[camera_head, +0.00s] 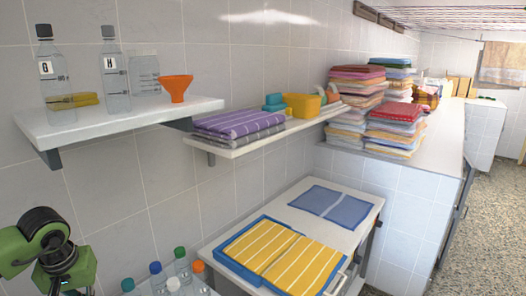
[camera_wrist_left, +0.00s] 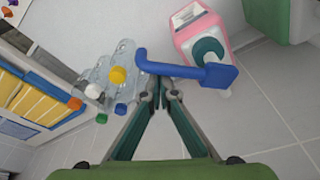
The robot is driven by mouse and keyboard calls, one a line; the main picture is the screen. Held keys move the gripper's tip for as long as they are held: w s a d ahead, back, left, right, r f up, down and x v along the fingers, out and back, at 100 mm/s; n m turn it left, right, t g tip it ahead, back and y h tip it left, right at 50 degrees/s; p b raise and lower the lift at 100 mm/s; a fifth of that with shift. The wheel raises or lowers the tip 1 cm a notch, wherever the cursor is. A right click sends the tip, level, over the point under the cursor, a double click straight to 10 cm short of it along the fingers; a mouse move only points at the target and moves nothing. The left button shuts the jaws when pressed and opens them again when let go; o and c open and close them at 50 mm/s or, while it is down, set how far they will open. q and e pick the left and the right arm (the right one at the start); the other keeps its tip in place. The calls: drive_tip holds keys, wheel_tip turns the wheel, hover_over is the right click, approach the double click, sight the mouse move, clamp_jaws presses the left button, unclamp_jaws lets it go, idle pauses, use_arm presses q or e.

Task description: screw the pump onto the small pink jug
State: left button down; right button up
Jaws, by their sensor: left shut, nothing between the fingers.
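The pink jug (camera_wrist_left: 186,28) shows in the left wrist view at the upper middle, tilted in the picture, with a pale label and a teal collar (camera_wrist_left: 207,46). The blue pump (camera_wrist_left: 219,75) has its head over the collar's near side, and its long spout reaches left, bending at the end. I cannot tell whether the pump is seated on the jug or how far it is threaded. My left gripper (camera_wrist_left: 161,92) is shut and empty, its fingertips close to the spout; contact is unclear. My right gripper is not in view. The head view shows neither jug nor pump.
Clear bottles (camera_wrist_left: 113,80) with coloured caps stand close left of the fingers. A green object (camera_wrist_left: 272,18) is at the upper right. In the head view, a cart (camera_head: 340,236) holds folded towels, and a shelf (camera_head: 120,122) holds two bottles and an orange funnel (camera_head: 175,87).

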use_arm(q)
drive_tip(key=shift+s, duration=0.15)
drive_tip(key=shift+s+d, duration=0.25)
drive_tip(key=shift+s, duration=0.25)
drive_tip(key=shift+s, duration=0.1)
drive_tip(key=shift+s+d+b, duration=0.1)
drive_tip(key=shift+s+b, duration=0.25)
drive_tip(key=shift+s, duration=0.2)
idle(0.4)
drive_tip(key=shift+s, duration=0.7)
drive_tip(key=shift+b, duration=0.35)
